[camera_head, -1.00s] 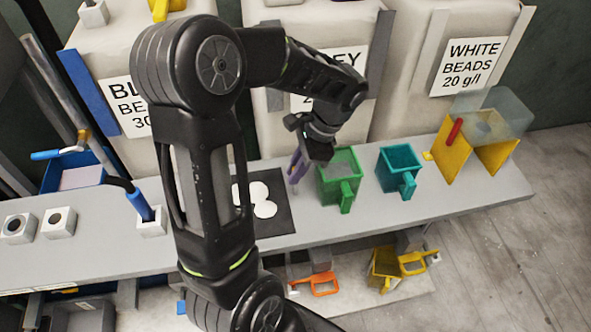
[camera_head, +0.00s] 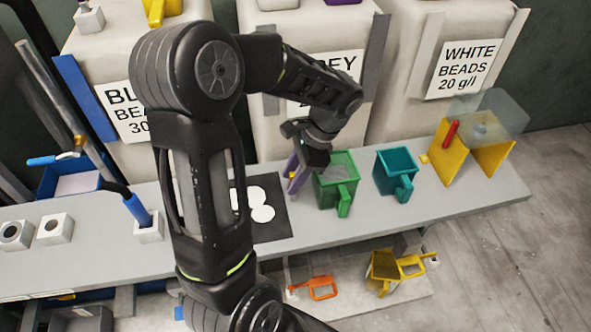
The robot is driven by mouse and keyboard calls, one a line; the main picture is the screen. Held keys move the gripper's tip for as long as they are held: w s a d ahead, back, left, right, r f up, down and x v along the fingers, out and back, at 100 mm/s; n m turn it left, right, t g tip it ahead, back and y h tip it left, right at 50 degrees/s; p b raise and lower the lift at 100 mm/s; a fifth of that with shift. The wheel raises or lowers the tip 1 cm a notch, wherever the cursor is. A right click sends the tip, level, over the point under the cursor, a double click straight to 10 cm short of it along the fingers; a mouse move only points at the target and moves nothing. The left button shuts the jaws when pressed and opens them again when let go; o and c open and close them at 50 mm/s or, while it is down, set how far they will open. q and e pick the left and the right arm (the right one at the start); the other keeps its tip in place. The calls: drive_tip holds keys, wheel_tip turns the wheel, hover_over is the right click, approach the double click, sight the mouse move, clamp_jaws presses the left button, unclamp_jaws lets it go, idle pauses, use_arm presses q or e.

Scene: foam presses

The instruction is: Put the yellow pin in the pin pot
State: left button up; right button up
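My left gripper (camera_head: 304,164) hangs from the black arm over the bench, just left of the green box-shaped cup. A purple piece (camera_head: 291,167) shows at its tip. I cannot tell whether it is a finger or a separate thing. A small yellow spot (camera_head: 293,175) shows against the purple; it may be the yellow pin, but it is too small to be sure. The finger gap is not clear. I cannot make out the pin pot for certain. My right gripper is not in view.
On the bench (camera_head: 330,228) stand a green cup (camera_head: 341,192), a teal cup (camera_head: 396,167) and a yellow stand (camera_head: 454,158) with a red rod (camera_head: 451,133). A dark mat (camera_head: 273,229) with white discs lies left. Labelled bead bags (camera_head: 415,50) stand behind. An orange-handled item (camera_head: 321,292) is below.

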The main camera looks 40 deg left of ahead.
use_arm(q)
drive_tip(key=shift+r, duration=0.25)
drive_tip(key=shift+w+r, duration=0.2)
drive_tip(key=shift+r, duration=0.05)
drive_tip(key=p+v, duration=0.4)
drive_tip(key=v, duration=0.7)
drive_tip(key=shift+p, duration=0.3)
drive_tip(key=shift+o, duration=0.5)
drive_tip(key=shift+s+d+r, duration=0.1)
drive_tip(key=shift+d, duration=0.05)
